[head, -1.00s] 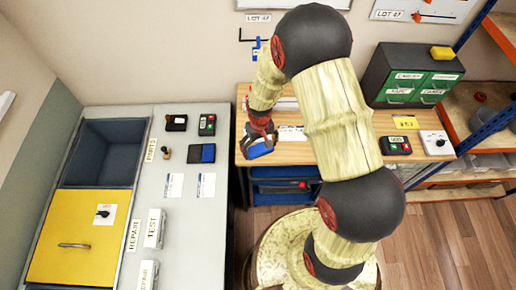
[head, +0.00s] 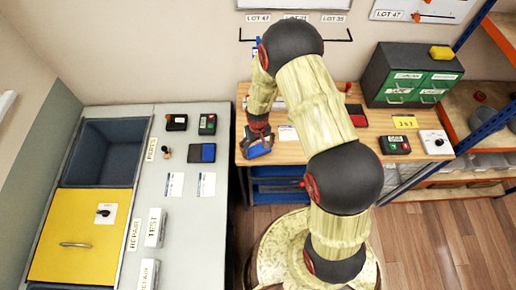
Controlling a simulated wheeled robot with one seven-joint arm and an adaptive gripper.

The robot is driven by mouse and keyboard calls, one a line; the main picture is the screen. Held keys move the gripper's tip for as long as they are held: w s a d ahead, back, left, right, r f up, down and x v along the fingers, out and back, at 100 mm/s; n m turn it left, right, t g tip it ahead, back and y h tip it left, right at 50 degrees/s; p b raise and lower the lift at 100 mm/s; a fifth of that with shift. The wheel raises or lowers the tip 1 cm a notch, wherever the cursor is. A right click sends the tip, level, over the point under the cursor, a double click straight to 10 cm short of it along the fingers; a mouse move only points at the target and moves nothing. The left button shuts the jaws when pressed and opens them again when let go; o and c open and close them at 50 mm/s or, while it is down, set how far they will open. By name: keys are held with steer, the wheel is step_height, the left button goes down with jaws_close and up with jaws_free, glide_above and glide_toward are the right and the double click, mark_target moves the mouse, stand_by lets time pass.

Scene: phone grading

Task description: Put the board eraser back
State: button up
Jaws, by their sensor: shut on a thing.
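My gripper (head: 257,139) is low over the left end of the wooden bench (head: 298,154), pointing down. It is shut on a small blue block (head: 262,151), which looks like the board eraser; the fingers hide much of it. I cannot tell whether the block touches the bench top. A whiteboard (head: 292,4) is on the wall at the top edge, with LOT labels below it. A black rail (head: 345,40) runs under the labels, and my arm covers part of it.
A green drawer cabinet (head: 405,76) with a yellow block (head: 442,53) on top stands at the bench's right end. A red and black case (head: 356,115) and a handset (head: 395,145) lie on the bench. A grey counter with a bin (head: 105,150) is at left.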

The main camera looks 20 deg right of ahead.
steer(key=shift+f, duration=0.15)
steer(key=o, duration=1)
steer(key=shift+c, duration=0.2)
